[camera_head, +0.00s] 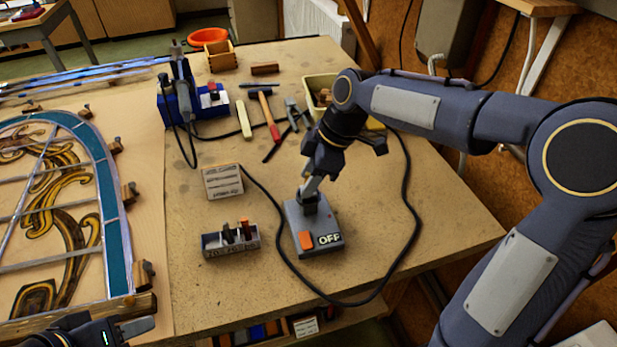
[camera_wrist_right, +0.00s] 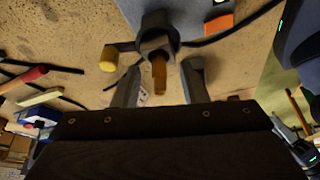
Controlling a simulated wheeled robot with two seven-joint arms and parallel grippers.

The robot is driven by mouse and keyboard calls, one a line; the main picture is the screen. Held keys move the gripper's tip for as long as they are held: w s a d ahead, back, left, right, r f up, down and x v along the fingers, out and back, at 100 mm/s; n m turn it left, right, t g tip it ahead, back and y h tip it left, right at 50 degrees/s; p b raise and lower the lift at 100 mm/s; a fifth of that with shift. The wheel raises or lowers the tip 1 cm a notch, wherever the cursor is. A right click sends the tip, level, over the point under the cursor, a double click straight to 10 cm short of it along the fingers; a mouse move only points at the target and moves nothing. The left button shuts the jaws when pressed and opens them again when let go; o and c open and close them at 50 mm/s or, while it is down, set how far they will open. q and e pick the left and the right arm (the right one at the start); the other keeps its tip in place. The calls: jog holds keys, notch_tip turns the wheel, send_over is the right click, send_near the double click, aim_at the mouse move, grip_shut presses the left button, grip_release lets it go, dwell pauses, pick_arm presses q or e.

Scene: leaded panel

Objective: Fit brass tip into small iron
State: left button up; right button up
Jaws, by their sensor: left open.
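In the right wrist view a brown-gold bar, apparently the brass tip (camera_wrist_right: 159,73), stands at the mouth of a dark ring-shaped socket (camera_wrist_right: 157,28). I cannot tell how deep it sits. Which part is the small iron is unclear. My right gripper (camera_wrist_right: 160,86) has its fingers apart, one on each side of the bar, with gaps. In the head view it (camera_head: 310,182) hangs just above the base. My left gripper (camera_head: 118,335) is partly visible at the bottom left.
A small rack (camera_head: 230,251) with upright dark and reddish pieces stands left of the base, below a printed card block (camera_head: 223,182). A black cable (camera_head: 408,210) loops around the base. A red-handled hammer (camera_head: 271,120) lies behind. The leaded panel (camera_head: 112,230) fills the left.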

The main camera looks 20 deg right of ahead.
jog(key=v, duration=0.7)
jog(key=shift+s+d, duration=0.1)
jog(key=s+d+f+m+t, duration=0.2)
jog(key=s+f+m, duration=0.2)
jog(key=s+m, duration=0.4)
jog(key=s+d+f+m+t, duration=0.2)
jog(key=s+f+m, duration=0.2)
jog(key=s+m, duration=0.4)
jog(key=s, duration=0.5)
jog(key=shift+d+f+m+t, duration=0.2)
jog(key=shift+d+m+t, duration=0.1)
jog(key=shift+m, duration=0.1)
jog(key=shift+s, duration=0.1)
